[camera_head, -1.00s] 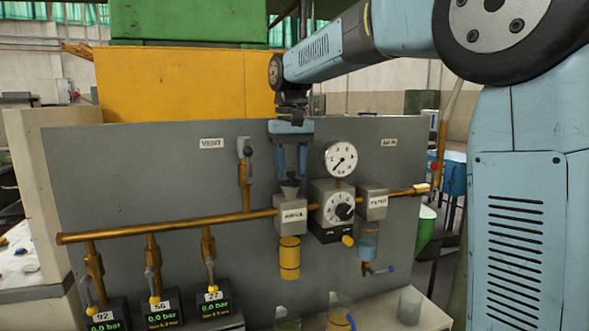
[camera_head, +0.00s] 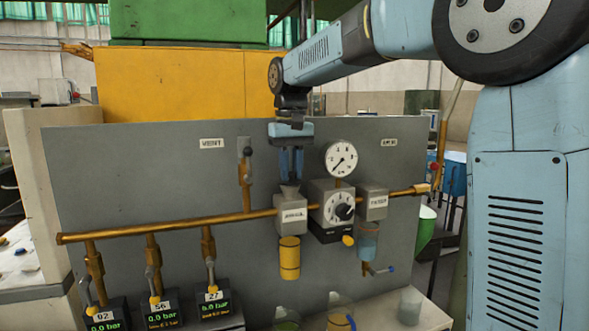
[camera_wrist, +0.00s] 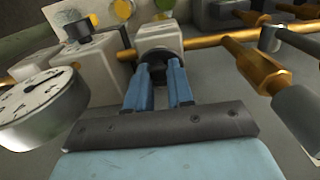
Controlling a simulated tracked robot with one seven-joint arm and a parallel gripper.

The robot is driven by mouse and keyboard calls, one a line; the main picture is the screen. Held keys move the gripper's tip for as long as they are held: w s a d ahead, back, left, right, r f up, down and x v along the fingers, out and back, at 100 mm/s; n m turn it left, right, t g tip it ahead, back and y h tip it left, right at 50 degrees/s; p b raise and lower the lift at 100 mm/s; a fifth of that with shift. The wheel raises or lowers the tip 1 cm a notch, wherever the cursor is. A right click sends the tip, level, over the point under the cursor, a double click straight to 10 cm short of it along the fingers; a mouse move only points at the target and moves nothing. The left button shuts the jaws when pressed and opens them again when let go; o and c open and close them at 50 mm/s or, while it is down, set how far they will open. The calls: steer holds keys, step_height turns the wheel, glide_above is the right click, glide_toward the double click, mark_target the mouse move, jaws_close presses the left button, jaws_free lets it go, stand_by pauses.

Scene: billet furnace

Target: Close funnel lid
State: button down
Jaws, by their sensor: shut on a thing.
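The grey funnel (camera_head: 290,190) stands on top of the small grey block (camera_head: 291,215) on the brass pipe, above a yellow cup. My gripper (camera_head: 291,176) points down directly over the funnel, with its blue fingers drawn together. In the wrist view the fingertips (camera_wrist: 164,68) are shut around a small dark piece, which I take to be the funnel lid (camera_wrist: 157,73). The lid is largely hidden by the fingers, so I cannot tell its exact angle on the funnel.
A round gauge (camera_head: 341,159) and a regulator with a black dial (camera_head: 340,208) stand close to the right of the gripper. A vent valve (camera_head: 245,165) rises to the left. The grey panel (camera_head: 130,180) is close behind. Three pressure displays sit low at left.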

mark_target(294, 183)
steer(key=shift+s+d+f+t, duration=0.1)
steer(key=shift+s+f+t, duration=0.15)
steer(key=shift+t, duration=0.45)
steer(key=c, duration=1.1)
jaws_free()
steer(key=shift+o, duration=0.2)
step_height(294, 183, up, 14)
steer(key=s, duration=0.1)
steer(key=shift+s+d+f, duration=0.2)
steer(key=shift+s, duration=0.05)
